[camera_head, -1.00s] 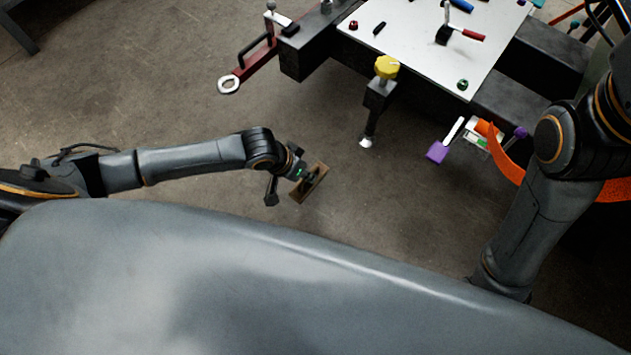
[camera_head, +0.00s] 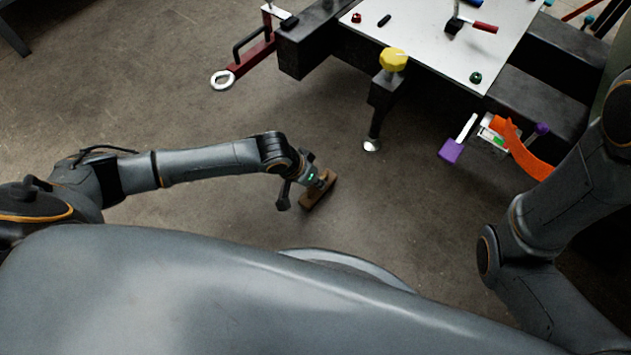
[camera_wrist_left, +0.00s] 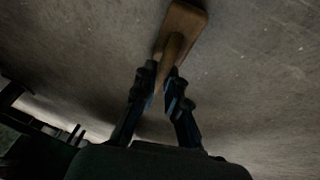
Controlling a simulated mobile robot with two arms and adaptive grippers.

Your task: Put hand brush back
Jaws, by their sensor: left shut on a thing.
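The hand brush (camera_head: 319,190) is brown and wooden, held by my left gripper (camera_head: 322,181) over open floor near the middle of the head view. In the left wrist view the brush (camera_wrist_left: 184,22) stretches away from my left gripper (camera_wrist_left: 166,88), whose two fingers are shut around its narrow handle. The bristles cannot be made out. My right arm comes in at the right side of the head view, but its gripper is out of the picture.
A dark bench with a white plate (camera_head: 440,50) holds several clamps and small tools at the top. A yellow knob (camera_head: 393,59) sits at its near corner. An orange curved part (camera_head: 527,150) and a purple block (camera_head: 450,150) are at the right. Floor around the brush is clear.

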